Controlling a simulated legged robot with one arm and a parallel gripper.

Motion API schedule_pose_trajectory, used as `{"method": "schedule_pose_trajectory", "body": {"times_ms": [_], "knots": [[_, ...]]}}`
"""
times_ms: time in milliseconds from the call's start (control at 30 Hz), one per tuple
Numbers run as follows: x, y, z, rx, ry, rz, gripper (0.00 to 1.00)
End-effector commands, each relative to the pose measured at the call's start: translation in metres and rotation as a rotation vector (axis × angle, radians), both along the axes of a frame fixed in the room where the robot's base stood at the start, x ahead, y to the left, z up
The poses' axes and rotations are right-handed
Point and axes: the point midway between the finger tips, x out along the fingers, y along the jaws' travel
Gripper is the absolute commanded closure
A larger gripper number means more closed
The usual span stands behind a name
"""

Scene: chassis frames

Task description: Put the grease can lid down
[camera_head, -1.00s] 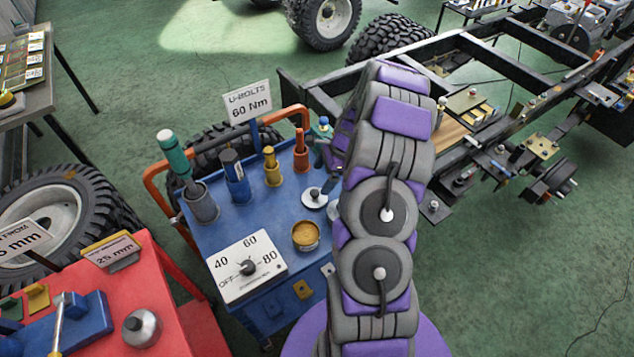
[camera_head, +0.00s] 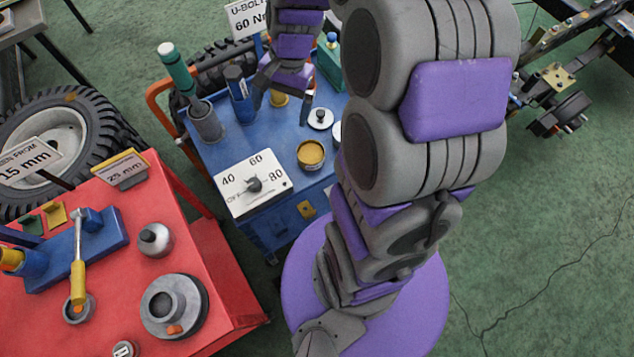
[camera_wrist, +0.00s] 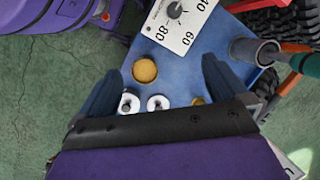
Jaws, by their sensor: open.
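The open grease can (camera_head: 311,154), full of tan grease, stands uncovered on the blue cart top; it also shows in the wrist view (camera_wrist: 145,70). A pale round lid with a dark knob (camera_head: 320,118) lies flat on the cart behind the can. A second pale disc (camera_head: 338,133) beside it is partly hidden by my arm. The wrist view shows both discs, left (camera_wrist: 128,103) and right (camera_wrist: 158,103), near the can; I cannot tell which is the can's lid. My gripper (camera_head: 285,98) points down over the cart, fingers spread and empty, apart from both discs.
The blue cart (camera_head: 238,150) also bears a torque dial (camera_head: 252,184), a green-handled tool in a grey cup (camera_head: 205,122), a blue holder (camera_head: 239,95) and a yellow one (camera_head: 279,99) close to my gripper. A red cart (camera_head: 200,262) with tools stands at the left.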

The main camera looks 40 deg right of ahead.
Motion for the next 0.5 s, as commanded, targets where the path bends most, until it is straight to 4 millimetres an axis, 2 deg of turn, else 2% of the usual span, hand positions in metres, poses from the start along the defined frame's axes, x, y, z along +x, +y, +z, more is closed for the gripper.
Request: {"method": "schedule_pose_trajectory", "body": {"times_ms": [33,200,400,500], "knots": [[-0.014,0.012,0.011,-0.016,-0.013,0.075,0.00],[-0.068,0.041,0.033,-0.058,-0.029,0.329,0.00],[-0.134,0.059,0.050,-0.109,-0.041,0.607,0.00],[-0.166,0.061,0.053,-0.130,-0.039,0.728,0.00]]}}
